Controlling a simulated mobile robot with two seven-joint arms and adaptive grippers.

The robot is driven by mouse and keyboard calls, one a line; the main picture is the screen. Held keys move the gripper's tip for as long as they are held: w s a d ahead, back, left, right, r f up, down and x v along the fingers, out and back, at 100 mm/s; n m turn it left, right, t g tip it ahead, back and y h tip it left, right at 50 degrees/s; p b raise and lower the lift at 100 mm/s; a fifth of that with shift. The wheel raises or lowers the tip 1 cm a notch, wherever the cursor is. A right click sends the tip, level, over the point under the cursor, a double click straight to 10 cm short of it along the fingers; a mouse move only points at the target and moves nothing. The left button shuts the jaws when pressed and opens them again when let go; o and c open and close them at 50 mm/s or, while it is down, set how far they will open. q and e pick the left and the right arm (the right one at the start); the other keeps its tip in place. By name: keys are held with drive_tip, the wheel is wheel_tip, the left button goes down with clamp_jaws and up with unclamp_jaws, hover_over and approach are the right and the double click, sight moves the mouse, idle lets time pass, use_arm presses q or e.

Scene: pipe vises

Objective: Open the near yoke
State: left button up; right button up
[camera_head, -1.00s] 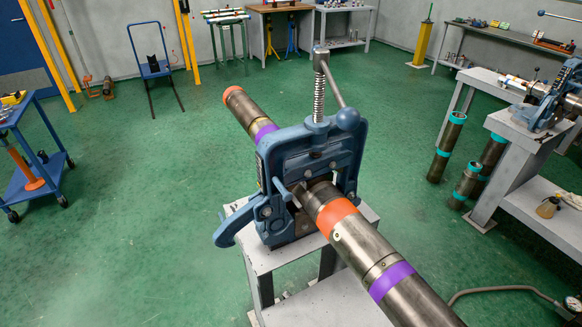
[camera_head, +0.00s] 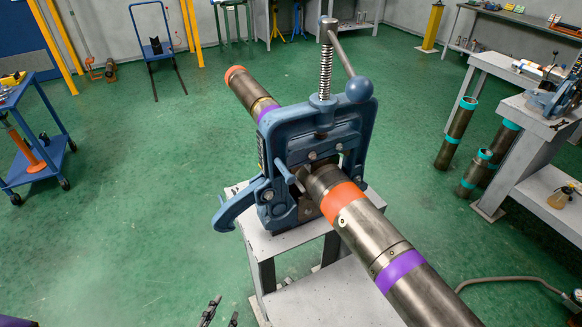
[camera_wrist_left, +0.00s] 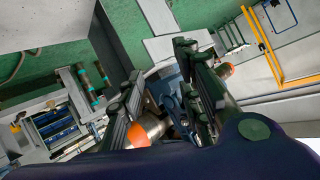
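The near vise's blue yoke (camera_head: 366,125) stands upright over a pipe (camera_head: 367,229) with orange and purple bands. A threaded screw (camera_head: 326,73) rises from its top, with a bar handle ending in a blue ball (camera_head: 359,89). A blue hooked lever (camera_head: 236,206) sticks out at the lower left of the vise. The yoke looks closed around the pipe. My left gripper (camera_head: 222,313) is at the bottom edge, low and left of the vise, touching nothing. In the left wrist view its fingers (camera_wrist_left: 159,62) are apart, with the vise and pipe beyond them. My right gripper is not seen.
The vise sits on a grey stand (camera_head: 251,237). A blue cart (camera_head: 38,142) is at left. A grey bench (camera_head: 520,175) with another vise (camera_head: 556,98) is at right, with several teal-banded pipes (camera_head: 456,133) beside it. Green floor is open left of the stand.

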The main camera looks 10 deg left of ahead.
use_arm(q)
drive_tip(key=w+d+r+m+t+h+b, duration=0.15)
drive_tip(key=w+r+m+t+b, duration=0.35)
drive_tip(key=w, duration=0.7)
drive_tip(key=w+d+r+m+t+h, duration=0.1)
drive_tip(key=w+d+r+m+h, duration=0.2)
drive_tip(key=r, duration=0.3)
drive_tip(key=w+d+r+m+t+h+b, duration=0.1)
drive_tip(key=w+d+r+m+h, duration=0.2)
drive_tip(key=w+r+m, duration=0.2)
drive_tip(key=w+d+r+m+t+h, duration=0.1)
drive_tip(key=w+d+r+m+h, duration=0.2)
drive_tip(key=r, duration=0.5)
drive_tip(key=w+h, duration=0.1)
drive_tip(key=w, duration=0.1)
drive_tip(key=shift+w+r+m+t+b, duration=0.3)
drive_tip(key=shift+w+r+m+t, duration=0.05)
drive_tip(key=shift+w+m+t, duration=0.05)
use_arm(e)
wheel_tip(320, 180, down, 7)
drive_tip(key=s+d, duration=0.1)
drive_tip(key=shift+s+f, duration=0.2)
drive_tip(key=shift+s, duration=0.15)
use_arm(q)
clamp_jaws()
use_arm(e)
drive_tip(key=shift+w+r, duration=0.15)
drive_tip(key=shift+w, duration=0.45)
